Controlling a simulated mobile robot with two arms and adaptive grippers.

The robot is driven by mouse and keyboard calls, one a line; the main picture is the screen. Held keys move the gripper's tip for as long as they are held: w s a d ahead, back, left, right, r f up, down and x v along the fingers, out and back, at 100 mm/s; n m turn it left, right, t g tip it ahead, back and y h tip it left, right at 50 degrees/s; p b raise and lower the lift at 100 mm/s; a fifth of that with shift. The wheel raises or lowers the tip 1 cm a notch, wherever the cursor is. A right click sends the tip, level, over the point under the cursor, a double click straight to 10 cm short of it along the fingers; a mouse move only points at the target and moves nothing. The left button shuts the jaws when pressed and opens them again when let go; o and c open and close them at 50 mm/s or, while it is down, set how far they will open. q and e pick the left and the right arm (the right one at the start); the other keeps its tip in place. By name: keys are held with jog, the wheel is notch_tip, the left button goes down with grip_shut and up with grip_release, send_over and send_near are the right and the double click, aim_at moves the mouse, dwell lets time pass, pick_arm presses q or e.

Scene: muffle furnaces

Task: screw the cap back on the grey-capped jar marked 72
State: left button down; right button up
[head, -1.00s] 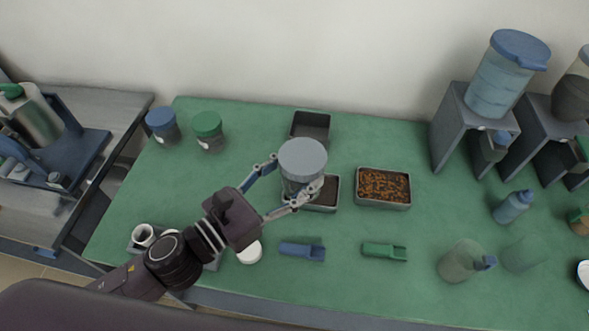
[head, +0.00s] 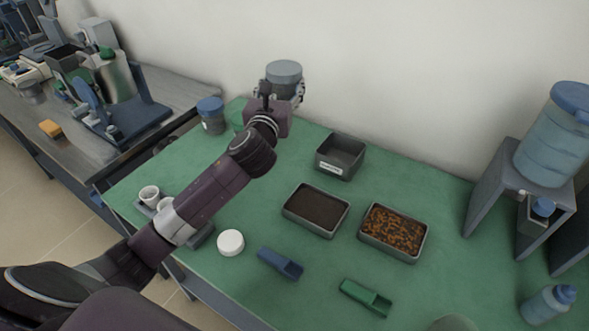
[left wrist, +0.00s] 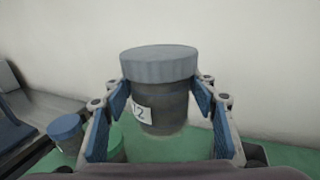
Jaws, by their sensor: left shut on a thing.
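The grey-capped jar (head: 284,88) is held near the wall at the back of the table. In the left wrist view the jar (left wrist: 172,108) is upright, its grey cap (left wrist: 158,65) sitting level on top; how tightly it is screwed cannot be told. A white label (left wrist: 142,113) shows a 2, its first digit partly hidden by the finger. My left gripper (head: 281,95) is shut on the jar body just below the cap, a blue pad on either side. The jar appears raised above the table. My right gripper is not in view.
A blue-capped jar (head: 211,115) stands at the back left, with a green-capped jar (left wrist: 117,143) beside it. An empty grey bin (head: 340,155), a dark-filled tray (head: 316,210), a tray of orange-brown bits (head: 393,232), two scoops and a white lid (head: 230,242) occupy the table.

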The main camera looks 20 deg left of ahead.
pick_arm(q)
jog(key=shift+w+a+r, duration=0.1)
jog(key=shift+a+r, duration=0.05)
jog(key=shift+a, duration=0.25)
notch_tip(320, 180, down, 16)
jog(key=b, duration=0.3)
jog(key=shift+d, duration=0.15)
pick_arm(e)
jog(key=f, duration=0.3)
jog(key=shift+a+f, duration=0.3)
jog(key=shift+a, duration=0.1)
pick_arm(q)
jog(key=shift+r, duration=0.1)
notch_tip(320, 180, down, 4)
jog(key=shift+r+b, duration=0.15)
jog(key=shift+b, duration=0.9)
jog(key=shift+f, duration=0.4)
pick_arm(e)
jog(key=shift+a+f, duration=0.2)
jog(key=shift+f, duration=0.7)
pick_arm(q)
jog(key=shift+r, duration=0.1)
